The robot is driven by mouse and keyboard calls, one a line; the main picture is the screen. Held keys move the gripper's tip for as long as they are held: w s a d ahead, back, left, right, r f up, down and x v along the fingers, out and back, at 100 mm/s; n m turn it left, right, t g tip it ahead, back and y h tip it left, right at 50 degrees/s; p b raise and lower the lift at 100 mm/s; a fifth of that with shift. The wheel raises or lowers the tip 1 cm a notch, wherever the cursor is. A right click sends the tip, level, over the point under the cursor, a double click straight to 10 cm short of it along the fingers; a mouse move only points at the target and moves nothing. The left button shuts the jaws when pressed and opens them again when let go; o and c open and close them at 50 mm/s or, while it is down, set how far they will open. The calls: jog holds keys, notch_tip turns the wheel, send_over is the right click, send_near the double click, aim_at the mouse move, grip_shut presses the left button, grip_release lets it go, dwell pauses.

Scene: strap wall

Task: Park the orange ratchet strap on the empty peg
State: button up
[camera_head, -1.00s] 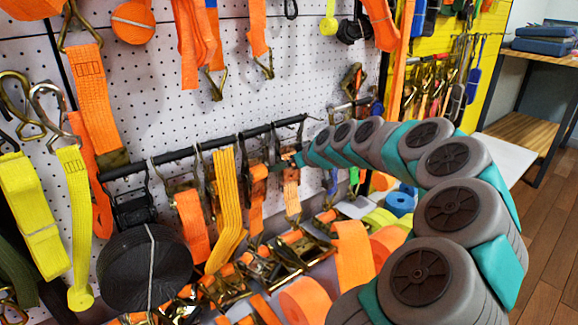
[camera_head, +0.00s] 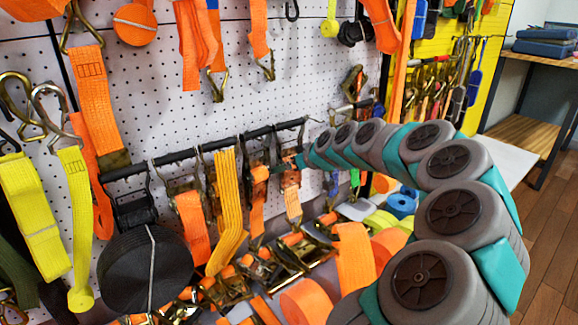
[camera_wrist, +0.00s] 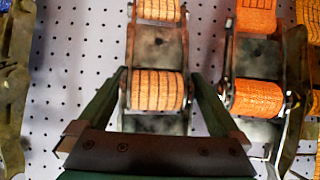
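An orange ratchet strap (camera_wrist: 157,91) with dark lines on its webbing and a metal buckle fills the middle of the wrist view. It hangs at the right part of the black rail in the head view (camera_head: 292,202). My gripper (camera_wrist: 158,76) has its two dark green fingers spread, one on each side of this buckle. A thin gap seems to show at the fingertips; contact is unclear. In the head view my gripper (camera_head: 288,162) is small and partly covers the strap. I cannot make out which peg is empty.
The black rail (camera_head: 180,156) holds several other ratchets. Another orange ratchet strap (camera_wrist: 258,98) hangs close to my right finger. A black roll (camera_head: 143,270) and several loose orange straps (camera_head: 355,258) lie below. Pegboard (camera_head: 130,90) stands behind.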

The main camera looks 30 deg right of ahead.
jog(key=a+v, duration=0.1)
jog(key=v, duration=0.7)
jog(key=s+a+f+n+g+y, duration=0.1)
jog(key=s+a+f+g, duration=0.15)
jog(key=s+a, duration=0.65)
jog(key=s+a+f+n+g+y, duration=0.1)
jog(key=s+a+g, duration=0.25)
jog(key=a, duration=1.25)
jog(key=s+a+f+m+g+h+p, duration=0.1)
jog(key=s+f+g, duration=0.2)
jog(key=s, duration=0.9)
jog(key=s+a+f+m+g+h, duration=0.2)
jog(key=s+f+g, duration=0.1)
jog(key=s, duration=0.9)
jog(key=shift+f+g+p, duration=0.25)
jog(key=shift+g+p, duration=0.15)
jog(key=shift+g, duration=0.1)
